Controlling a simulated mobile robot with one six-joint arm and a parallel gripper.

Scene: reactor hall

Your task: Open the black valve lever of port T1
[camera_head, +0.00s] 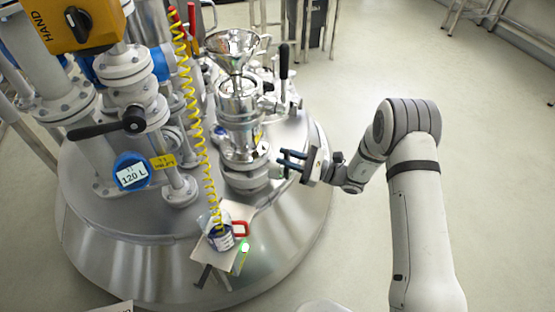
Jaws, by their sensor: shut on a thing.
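My gripper (285,159) reaches in from the right, low beside the steel port assembly (239,120) under the funnel. Its dark fingers point left and are shut on what looks like the end of a black valve lever. The fingers cover most of it, so its angle cannot be told. Another black lever (97,130) lies nearly level on the white valve at the left. A third black handle (284,62) stands upright behind the funnel. A yellow tag (163,162) hangs near the left valve; its small print is hard to read.
A metal funnel (232,47) tops the port. A yellow coiled hose (197,120) hangs to the left of it. A blue-rimmed 120 L label (132,174), white pipes and a yellow HAND box (75,22) fill the left. The floor (480,150) at right is clear.

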